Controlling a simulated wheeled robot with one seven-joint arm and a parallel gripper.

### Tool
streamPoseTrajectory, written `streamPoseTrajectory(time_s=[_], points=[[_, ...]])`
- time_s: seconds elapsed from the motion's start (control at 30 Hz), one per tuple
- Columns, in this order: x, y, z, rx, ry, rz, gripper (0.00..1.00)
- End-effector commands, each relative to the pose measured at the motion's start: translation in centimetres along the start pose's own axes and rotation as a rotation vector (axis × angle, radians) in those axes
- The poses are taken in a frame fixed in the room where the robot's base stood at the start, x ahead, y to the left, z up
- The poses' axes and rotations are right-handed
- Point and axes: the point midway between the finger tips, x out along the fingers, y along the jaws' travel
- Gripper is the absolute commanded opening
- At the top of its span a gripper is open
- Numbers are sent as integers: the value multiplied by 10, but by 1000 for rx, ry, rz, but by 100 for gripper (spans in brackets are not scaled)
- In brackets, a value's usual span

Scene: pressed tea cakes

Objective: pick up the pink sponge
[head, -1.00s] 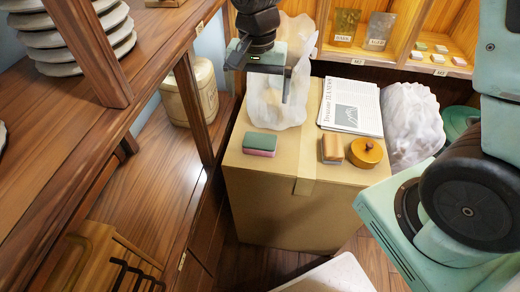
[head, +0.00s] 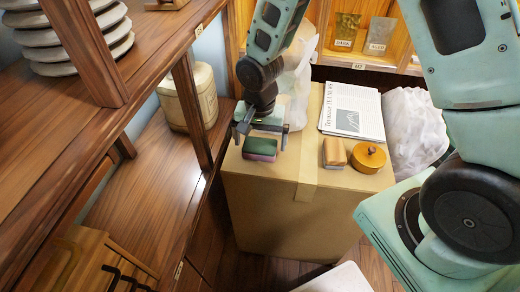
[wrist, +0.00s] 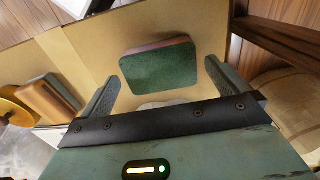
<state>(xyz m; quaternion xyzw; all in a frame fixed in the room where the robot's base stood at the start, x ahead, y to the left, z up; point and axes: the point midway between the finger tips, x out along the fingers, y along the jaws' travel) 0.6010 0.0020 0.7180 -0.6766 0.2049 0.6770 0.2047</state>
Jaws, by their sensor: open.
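The sponge (head: 260,149) lies flat on top of a cardboard box (head: 262,205), near its left side. Its top is dark green and its lower layer is pink. My gripper (head: 260,138) is open just behind and above it in the head view. In the wrist view, the sponge (wrist: 159,64) shows beyond the open fingers, roughly centred between them, with its pink edge on the far side. The fingers (wrist: 160,82) do not appear to touch it. Nothing is held.
A crumpled white bag (head: 297,85) stands behind my gripper. A wooden shelf post (head: 193,108) rises at left.

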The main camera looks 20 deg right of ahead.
Motion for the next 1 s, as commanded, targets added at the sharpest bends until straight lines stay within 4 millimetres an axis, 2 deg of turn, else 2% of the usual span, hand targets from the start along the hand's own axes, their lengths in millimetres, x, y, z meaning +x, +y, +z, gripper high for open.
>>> streamPoseTrajectory(time_s=[0.03, 0.17, 0.43, 0.57, 0.6, 0.67, 0.7, 0.87, 1.0], points=[[9, 1, 1, 1, -3, 3, 100], [21, 0, 0, -1, -1, 1, 100], [23, 0, 0, 0, 0, -1, 100], [23, 0, 0, 0, 0, -1, 64], [23, 0, 0, 0, 0, -1, 60], [23, 0, 0, 0, 0, -1, 60], [23, 0, 0, 0, 0, 0, 56], [22, 0, 0, 0, 0, -1, 56], [9, 0, -1, 0, 3, -3, 56]])
